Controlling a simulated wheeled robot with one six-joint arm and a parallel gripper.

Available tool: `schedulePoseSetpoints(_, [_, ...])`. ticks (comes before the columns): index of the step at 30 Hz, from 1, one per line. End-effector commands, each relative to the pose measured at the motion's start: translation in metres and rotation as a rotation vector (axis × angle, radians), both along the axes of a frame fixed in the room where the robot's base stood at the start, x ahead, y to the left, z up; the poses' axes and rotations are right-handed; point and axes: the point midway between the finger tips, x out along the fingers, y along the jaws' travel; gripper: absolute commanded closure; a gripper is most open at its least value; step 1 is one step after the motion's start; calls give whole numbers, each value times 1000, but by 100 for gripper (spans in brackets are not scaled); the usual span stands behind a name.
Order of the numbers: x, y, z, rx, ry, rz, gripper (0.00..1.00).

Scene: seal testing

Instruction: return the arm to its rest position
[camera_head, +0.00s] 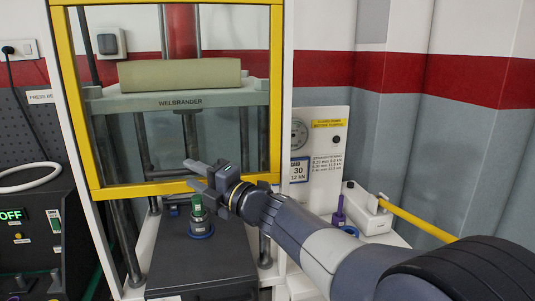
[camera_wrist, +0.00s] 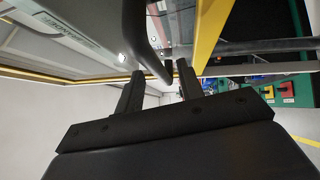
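My gripper (camera_head: 197,176) is in front of the press, at the lower bar of its yellow frame (camera_head: 175,188), with its fingers pointing left. Its two fingers stand apart with nothing visible between them. The wrist view also shows the parted, empty fingers of my gripper (camera_wrist: 160,84). My arm reaches in from the lower right of the head view. A green-topped piece (camera_head: 197,208) stands upright in a blue ring (camera_head: 200,228) on the dark box below my gripper, apart from it.
The press plate (camera_head: 170,103) bears a beige block (camera_head: 180,75). A control box (camera_head: 30,240) reading OFF stands at left. A gauge panel (camera_head: 318,150), a purple-topped piece (camera_head: 339,212) and a white block with a yellow bar (camera_head: 415,220) are at right.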

Motion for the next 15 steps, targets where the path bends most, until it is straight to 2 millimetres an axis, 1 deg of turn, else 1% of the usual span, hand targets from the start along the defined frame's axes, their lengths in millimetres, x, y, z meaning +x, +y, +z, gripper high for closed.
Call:
schedulePoseSetpoints(1, [5,9,3,-1,1,3,64])
schedulePoseSetpoints(6, [15,27,5,-1,1,1,64])
schedulePoseSetpoints(9, [15,25,-6,-1,1,-1,64])
schedulePoseSetpoints(15, [15,25,-8,0,0,0,64])
